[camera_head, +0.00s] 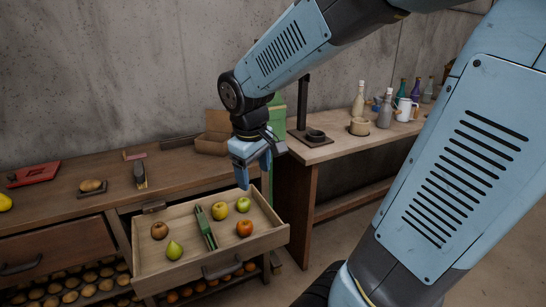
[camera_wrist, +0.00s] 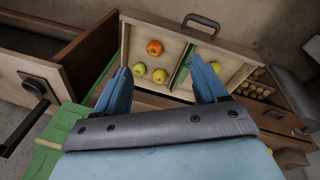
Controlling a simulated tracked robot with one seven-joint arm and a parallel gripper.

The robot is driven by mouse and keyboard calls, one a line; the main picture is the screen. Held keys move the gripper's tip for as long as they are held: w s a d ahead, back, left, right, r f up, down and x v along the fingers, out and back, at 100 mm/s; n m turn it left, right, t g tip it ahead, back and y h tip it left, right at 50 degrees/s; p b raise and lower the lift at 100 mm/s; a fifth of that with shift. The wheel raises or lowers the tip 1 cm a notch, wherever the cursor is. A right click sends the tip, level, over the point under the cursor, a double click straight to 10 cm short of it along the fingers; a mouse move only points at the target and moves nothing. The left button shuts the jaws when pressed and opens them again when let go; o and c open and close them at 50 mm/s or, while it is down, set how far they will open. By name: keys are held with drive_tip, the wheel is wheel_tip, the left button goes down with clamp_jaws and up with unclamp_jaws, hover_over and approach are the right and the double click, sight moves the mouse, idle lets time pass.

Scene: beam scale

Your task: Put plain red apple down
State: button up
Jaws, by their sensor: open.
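An orange-red apple (camera_head: 244,228) lies in the right compartment of the open drawer (camera_head: 215,267), near its front. It also shows in the wrist view (camera_wrist: 154,48). A yellow apple (camera_head: 219,210) and a green apple (camera_head: 243,204) lie behind it in the same compartment. My gripper (camera_head: 252,174) is above the back right part of the drawer, pointing down. In the wrist view its two fingers (camera_wrist: 161,82) are spread wide, with nothing held between them. The fruits lie beyond the fingertips, apart from them.
A green divider (camera_head: 205,227) splits the drawer. A pear (camera_head: 174,250) and a brown fruit (camera_head: 159,230) lie in the left compartment. Behind are the wooden bench (camera_head: 95,202) and an open box (camera_head: 212,136). Bottles and a mug (camera_head: 403,109) stand on the right table.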

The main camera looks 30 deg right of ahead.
drive_tip(key=s+r+m+t+y, duration=0.1)
drive_tip(key=s+r+m+t, duration=0.2)
drive_tip(key=s+r+m, duration=0.2)
drive_tip(key=s+r, duration=0.3)
drive_tip(key=s, duration=0.1)
drive_tip(key=shift+s+t, duration=0.3)
drive_tip(key=shift+s, duration=0.05)
drive_tip(key=shift+c, duration=0.2)
idle(0.6)
